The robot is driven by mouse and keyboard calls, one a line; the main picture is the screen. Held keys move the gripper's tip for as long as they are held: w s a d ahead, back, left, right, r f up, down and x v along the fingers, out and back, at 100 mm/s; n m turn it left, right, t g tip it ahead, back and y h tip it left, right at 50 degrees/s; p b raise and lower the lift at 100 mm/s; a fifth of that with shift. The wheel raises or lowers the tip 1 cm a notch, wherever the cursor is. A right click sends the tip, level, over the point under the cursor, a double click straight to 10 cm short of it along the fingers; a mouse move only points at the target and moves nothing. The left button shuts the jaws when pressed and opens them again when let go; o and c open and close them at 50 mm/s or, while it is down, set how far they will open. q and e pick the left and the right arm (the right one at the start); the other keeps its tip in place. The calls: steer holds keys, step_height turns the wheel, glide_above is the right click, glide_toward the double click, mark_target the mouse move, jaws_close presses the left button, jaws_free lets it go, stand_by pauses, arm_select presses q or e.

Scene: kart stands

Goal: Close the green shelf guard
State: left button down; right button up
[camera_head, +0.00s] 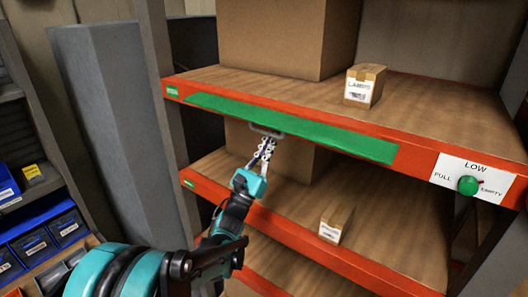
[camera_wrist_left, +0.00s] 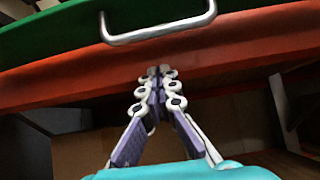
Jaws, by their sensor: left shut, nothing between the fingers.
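The green shelf guard (camera_head: 330,138) is a long flat strip along the orange front edge of the upper shelf. A silver bar handle (camera_head: 266,131) sticks out from its lower edge. In the left wrist view the green guard (camera_wrist_left: 60,32) spans the top, and its handle (camera_wrist_left: 160,33) is just ahead of my fingertips. My left gripper (camera_head: 266,143) is shut and empty, just below the handle; its fingertips (camera_wrist_left: 160,72) meet in front of the orange beam. I cannot tell whether they touch anything. My right gripper is not in view.
A small labelled box (camera_head: 365,86) and a large carton (camera_head: 270,36) stand on the upper shelf. Another small box (camera_head: 335,223) sits on the shelf below. Blue bins (camera_head: 38,240) stand at left.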

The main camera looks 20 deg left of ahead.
mark_target(270, 124)
arm_select(q)
steer(key=s, duration=0.1)
steer(key=s+a+r, duration=0.1)
steer(key=s, duration=0.1)
steer(key=shift+r+p, duration=0.2)
steer(key=shift+p, duration=0.15)
steer(key=shift+r, duration=0.1)
